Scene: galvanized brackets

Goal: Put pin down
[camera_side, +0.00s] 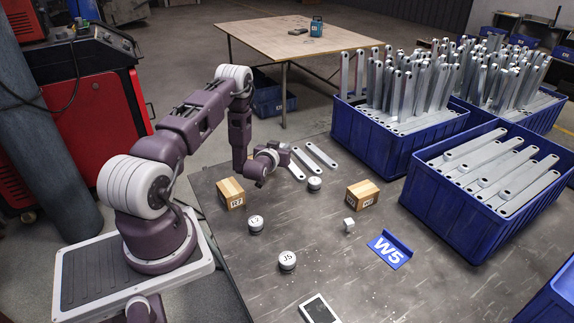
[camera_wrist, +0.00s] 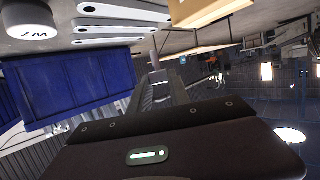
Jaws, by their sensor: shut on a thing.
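My gripper (camera_side: 262,170) is low over the far left part of the dark worktable, beside the flat grey brackets. I cannot tell whether the pin touches the table. In the side view the pin cannot be made out.
Grey brackets (camera_side: 321,155) lie just right of my gripper. Blue crates (camera_side: 462,225) of brackets are at right.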

